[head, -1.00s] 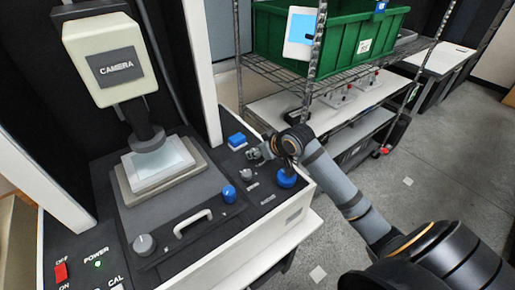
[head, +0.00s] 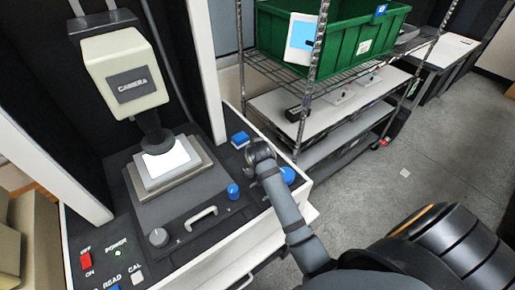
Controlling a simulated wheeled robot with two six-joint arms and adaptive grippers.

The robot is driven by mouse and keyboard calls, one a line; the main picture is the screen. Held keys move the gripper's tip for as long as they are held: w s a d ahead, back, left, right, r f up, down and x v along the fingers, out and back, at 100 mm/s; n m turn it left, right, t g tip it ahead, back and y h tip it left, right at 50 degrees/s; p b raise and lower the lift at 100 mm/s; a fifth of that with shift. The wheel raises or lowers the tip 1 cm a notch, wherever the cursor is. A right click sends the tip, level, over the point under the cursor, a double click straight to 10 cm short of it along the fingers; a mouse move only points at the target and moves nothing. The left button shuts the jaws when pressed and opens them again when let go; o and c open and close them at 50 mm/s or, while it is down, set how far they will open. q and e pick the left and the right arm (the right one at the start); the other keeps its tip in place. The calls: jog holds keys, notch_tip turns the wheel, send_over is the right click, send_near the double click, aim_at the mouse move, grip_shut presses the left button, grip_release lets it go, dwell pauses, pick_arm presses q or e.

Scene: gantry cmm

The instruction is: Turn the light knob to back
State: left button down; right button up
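I cannot tell whether the fingers are open or closed on a knob. The stage plate (head: 167,160) under the camera head (head: 125,75) glows bright white. A grey round knob (head: 158,237) stands apart at the front of the machine. My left gripper is not in view.
A blue knob (head: 233,191) and a white handle (head: 201,217) are left of my arm. A blue ball-topped control (head: 288,175) is close to its right. A wire shelf with a green bin (head: 345,38) stands behind. A red switch (head: 86,261) is front left.

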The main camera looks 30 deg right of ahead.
dwell(0.5)
jog(key=o, duration=1.2)
jog(key=shift+c, duration=0.2)
jog(key=shift+r, duration=0.15)
notch_tip(320, 180, up, 10)
jog(key=shift+f, duration=0.2)
